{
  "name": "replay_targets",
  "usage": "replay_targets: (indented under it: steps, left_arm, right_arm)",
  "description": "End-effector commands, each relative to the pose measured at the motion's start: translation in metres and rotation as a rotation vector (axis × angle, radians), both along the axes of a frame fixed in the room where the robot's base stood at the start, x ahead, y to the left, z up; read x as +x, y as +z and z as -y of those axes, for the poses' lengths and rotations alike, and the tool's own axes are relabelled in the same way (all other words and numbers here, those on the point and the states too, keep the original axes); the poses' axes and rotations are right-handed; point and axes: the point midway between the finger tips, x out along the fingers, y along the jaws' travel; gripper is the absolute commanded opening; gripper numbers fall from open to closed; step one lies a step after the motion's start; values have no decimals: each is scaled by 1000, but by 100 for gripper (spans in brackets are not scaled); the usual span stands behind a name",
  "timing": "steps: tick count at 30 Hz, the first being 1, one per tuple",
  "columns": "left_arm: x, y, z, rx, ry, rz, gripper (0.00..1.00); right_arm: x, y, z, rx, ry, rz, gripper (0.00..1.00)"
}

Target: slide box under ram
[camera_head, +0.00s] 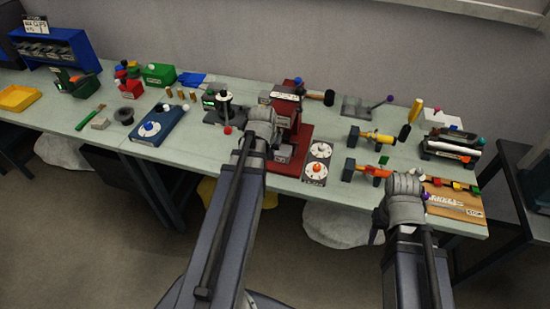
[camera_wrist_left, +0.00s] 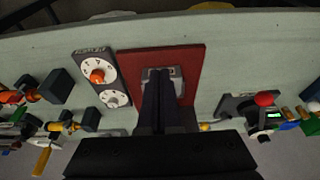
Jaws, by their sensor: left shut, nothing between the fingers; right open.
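The red press (camera_head: 287,100) stands upright near the middle of the bench, on a flat red base plate (camera_head: 302,135). A small grey box (camera_head: 283,153) sits at the front part of this plate. In the left wrist view a grey box-like block (camera_wrist_left: 176,72) shows on the red plate (camera_wrist_left: 190,58), partly hidden by my fingers. My left gripper (camera_head: 268,115) is shut and empty, in front of the press; its fingers (camera_wrist_left: 158,88) reach over the block, and contact cannot be told. The ram is largely hidden. My right gripper (camera_head: 408,178) is open and empty at the bench's right front.
A grey panel with two white dials (camera_head: 317,163) stands right of the plate. A black stand (camera_head: 224,108) is to the left. Orange and yellow tools in holders (camera_head: 370,170) and a wooden board (camera_head: 455,203) are further right.

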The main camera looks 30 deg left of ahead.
Motion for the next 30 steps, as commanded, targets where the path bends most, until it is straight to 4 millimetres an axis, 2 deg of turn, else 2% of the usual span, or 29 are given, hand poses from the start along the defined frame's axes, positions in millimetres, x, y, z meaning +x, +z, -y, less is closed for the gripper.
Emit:
replay_targets:
  steps: [5,11,27,30]
  left_arm:
    - [2,-8,0,0,-1,-1,0]
    - [7,-27,-1,0,-1,-1,0]
    - [29,-103,-7,0,-1,-2,0]
    - [50,-96,-12,0,-2,-1,0]
  right_arm:
    - [0,-7,0,0,0,0,50]
    - [0,-27,0,0,-1,0,50]
    - [0,-103,0,0,-1,0,50]
    - [0,-96,0,0,-1,0,50]
